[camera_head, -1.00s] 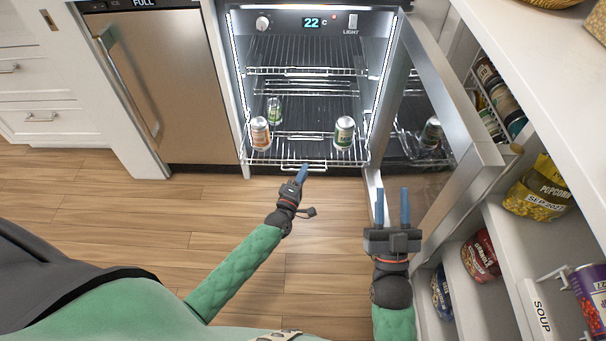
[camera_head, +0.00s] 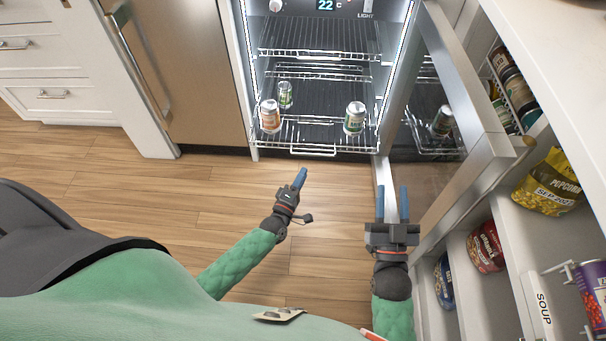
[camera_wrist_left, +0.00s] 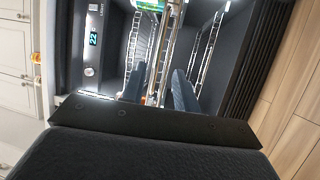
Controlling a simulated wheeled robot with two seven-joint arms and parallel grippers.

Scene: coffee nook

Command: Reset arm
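My left gripper (camera_head: 300,178) points up toward the fridge, just in front of the pulled-out lower rack (camera_head: 312,150). Its two blue fingers stand apart with nothing gripped in the left wrist view (camera_wrist_left: 160,92), where rack wires show beyond them. My right gripper (camera_head: 392,204) is open and empty, with its fingers apart, beside the open fridge door (camera_head: 455,190).
The lower rack holds an orange-labelled can (camera_head: 269,117), a green-labelled can (camera_head: 355,118) and a green can (camera_head: 285,95) further back. Pantry shelves with a popcorn bag (camera_head: 548,185) stand close on the right. The wood floor (camera_head: 130,190) is clear at left.

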